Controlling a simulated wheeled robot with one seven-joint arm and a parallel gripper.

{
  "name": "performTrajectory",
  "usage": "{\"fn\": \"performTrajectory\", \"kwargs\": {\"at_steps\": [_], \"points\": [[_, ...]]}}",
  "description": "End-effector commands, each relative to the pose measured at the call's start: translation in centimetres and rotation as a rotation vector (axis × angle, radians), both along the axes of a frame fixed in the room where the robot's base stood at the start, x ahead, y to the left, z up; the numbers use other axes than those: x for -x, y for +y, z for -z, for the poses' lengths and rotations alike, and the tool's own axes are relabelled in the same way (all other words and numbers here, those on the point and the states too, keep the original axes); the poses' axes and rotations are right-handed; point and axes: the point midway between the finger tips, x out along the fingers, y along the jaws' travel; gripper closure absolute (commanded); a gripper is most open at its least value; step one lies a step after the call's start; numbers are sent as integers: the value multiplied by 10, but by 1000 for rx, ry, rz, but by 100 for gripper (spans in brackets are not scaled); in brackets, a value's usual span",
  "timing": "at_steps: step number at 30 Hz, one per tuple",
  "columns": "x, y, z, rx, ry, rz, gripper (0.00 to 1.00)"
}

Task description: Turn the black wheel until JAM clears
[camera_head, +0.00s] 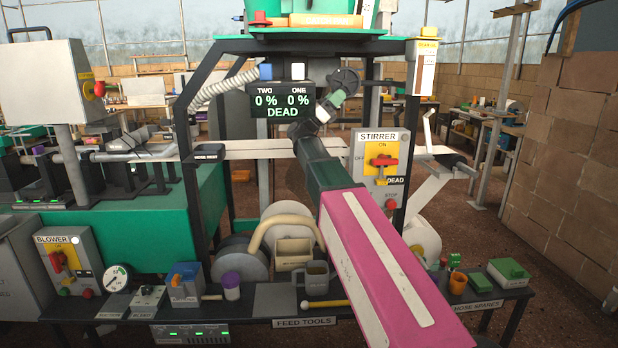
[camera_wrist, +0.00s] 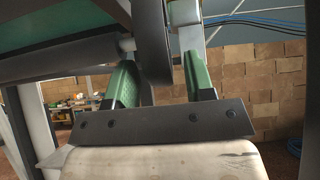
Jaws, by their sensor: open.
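The black wheel (camera_head: 347,77) is upright on the machine frame, right of the display, in the head view. In the wrist view the dark rim of the wheel (camera_wrist: 152,40) stands edge-on between the two green fingers. My gripper (camera_head: 330,103) is open around the rim; it also shows in the wrist view (camera_wrist: 160,68). A gap shows between the rim and the right finger; contact on the left is unclear. The display (camera_head: 282,102) reads TWO 0 %, ONE 0 %, DEAD. No JAM word shows on it. My arm hides part of the machine below the wheel.
A STIRRER panel (camera_head: 379,165) with a red switch stands right of my arm. A BLOWER panel (camera_head: 65,262) is at lower left. A pale strip (camera_head: 270,150) crosses the frame. The black bench (camera_head: 270,307) in front holds tools and a grey mug (camera_head: 317,278).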

Motion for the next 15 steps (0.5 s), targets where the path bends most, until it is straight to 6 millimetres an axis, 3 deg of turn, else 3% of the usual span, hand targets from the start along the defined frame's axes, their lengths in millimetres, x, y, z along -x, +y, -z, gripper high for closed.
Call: {"fn": "performTrajectory", "kwargs": {"at_steps": [15], "points": [[-1,51,50,-7,1,-1,51]]}}
